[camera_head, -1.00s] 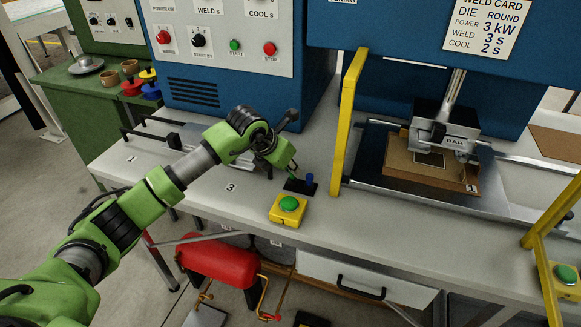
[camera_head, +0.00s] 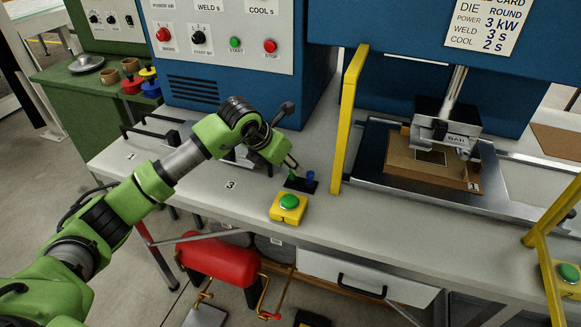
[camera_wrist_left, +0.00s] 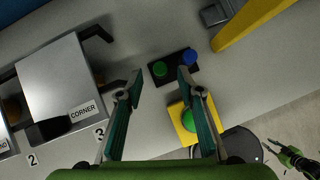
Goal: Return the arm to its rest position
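My left arm reaches in from the left in the head view. Its gripper (camera_head: 292,164) is just above the small black block (camera_head: 301,186) that holds a green peg (camera_head: 292,176) and a blue peg (camera_head: 310,177). In the left wrist view my left gripper (camera_wrist_left: 160,76) has its two fingers apart with nothing between them. The green peg (camera_wrist_left: 160,69) and blue peg (camera_wrist_left: 190,56) stand in the block beyond the fingertips. What seems to be my right gripper (camera_wrist_left: 272,147) shows small at the wrist view's lower right; its opening is unclear.
A yellow box with a green button (camera_head: 289,203) sits at the bench front. A yellow guard post (camera_head: 348,115) stands right of the pegs, before the press with a brown tray (camera_head: 415,172). A CORNER die (camera_wrist_left: 68,85) lies left of the gripper. Open floor is at lower left.

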